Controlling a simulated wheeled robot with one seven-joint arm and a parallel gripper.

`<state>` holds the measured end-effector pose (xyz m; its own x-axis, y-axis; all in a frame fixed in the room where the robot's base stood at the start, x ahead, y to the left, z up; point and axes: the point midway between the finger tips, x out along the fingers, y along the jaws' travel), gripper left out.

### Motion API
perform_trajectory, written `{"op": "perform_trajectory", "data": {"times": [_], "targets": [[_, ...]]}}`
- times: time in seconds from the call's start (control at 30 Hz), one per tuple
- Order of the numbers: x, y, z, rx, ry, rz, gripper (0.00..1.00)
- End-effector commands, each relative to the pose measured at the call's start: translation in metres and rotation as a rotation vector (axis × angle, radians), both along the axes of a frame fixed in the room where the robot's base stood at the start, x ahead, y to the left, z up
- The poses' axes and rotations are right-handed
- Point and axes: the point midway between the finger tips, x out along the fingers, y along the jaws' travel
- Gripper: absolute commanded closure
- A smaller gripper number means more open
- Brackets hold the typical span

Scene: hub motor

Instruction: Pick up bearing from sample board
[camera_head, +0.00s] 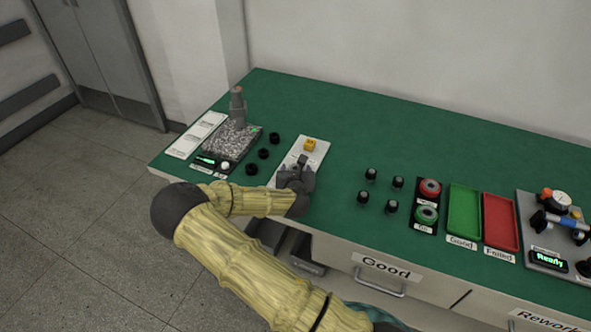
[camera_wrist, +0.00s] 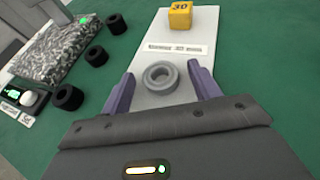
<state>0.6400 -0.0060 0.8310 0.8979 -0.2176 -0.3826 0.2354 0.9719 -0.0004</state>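The bearing, a grey ring (camera_wrist: 161,77), lies on the white sample board (camera_wrist: 203,24) in the wrist view. My gripper (camera_wrist: 162,88) is open, with its two purple fingers on either side of the ring and a gap to each. The ring is free of both fingers. In the head view my gripper (camera_head: 303,165) is over the near part of the white board (camera_head: 314,158) and hides most of the bearing.
Several black cylinders (camera_head: 263,153) stand left of the board, beside a speckled granite stand (camera_head: 232,140). To the right are small black knobs (camera_head: 371,174), a button box (camera_head: 428,202), a green tray (camera_head: 463,212) and a red tray (camera_head: 500,222). The green tabletop behind is clear.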

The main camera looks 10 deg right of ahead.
Motion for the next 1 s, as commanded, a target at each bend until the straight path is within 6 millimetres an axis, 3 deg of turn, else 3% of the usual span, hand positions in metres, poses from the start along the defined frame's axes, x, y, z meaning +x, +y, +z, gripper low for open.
{"op": "perform_trajectory", "data": {"times": [0.03,0.23,0.63,1.0], "targets": [[0.000,0.000,0.000,0.000,0.000,0.000,0.48],[0.000,0.001,0.000,0.000,0.000,0.001,0.87],[0.000,0.001,0.011,0.001,-0.002,0.001,0.87],[0.000,0.001,0.078,0.003,-0.005,0.002,0.87]]}}
